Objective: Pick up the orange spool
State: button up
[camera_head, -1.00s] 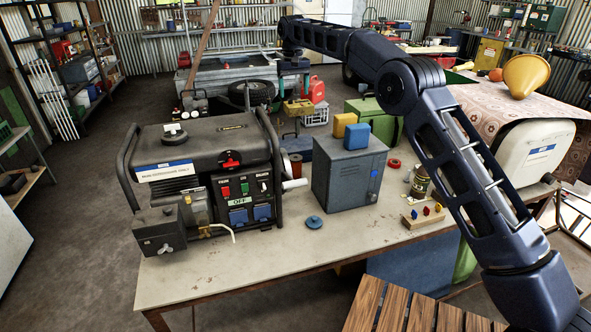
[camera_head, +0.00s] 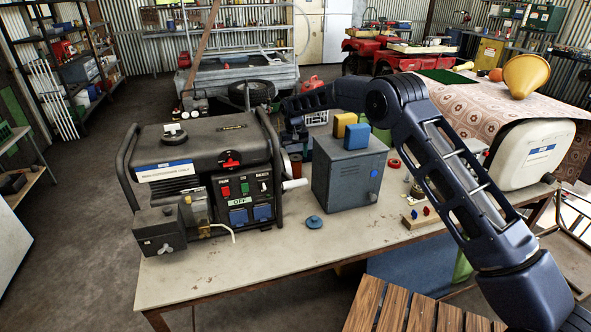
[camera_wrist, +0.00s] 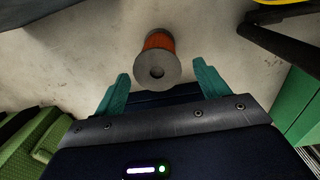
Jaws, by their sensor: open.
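The orange spool (camera_wrist: 158,41) has grey end discs and stands out on the pale worktop in the wrist view. Its near disc faces the camera. My gripper (camera_wrist: 162,86) is open, with one teal finger on each side of and below the spool in the picture. The fingers look empty and apart from it.
The black generator (camera_head: 205,155) stands left of my gripper, the grey cabinet (camera_head: 348,178) right of it with yellow and blue blocks on top. In the wrist view a green object (camera_wrist: 300,110) is at right and a ribbed green one (camera_wrist: 35,140) at lower left. Worktop around the spool is clear.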

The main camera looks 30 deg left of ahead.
aim_at(295, 167)
jog(key=shift+w+f, duration=0.1)
jog(key=shift+f, duration=3.6)
jog(key=c, duration=1.2)
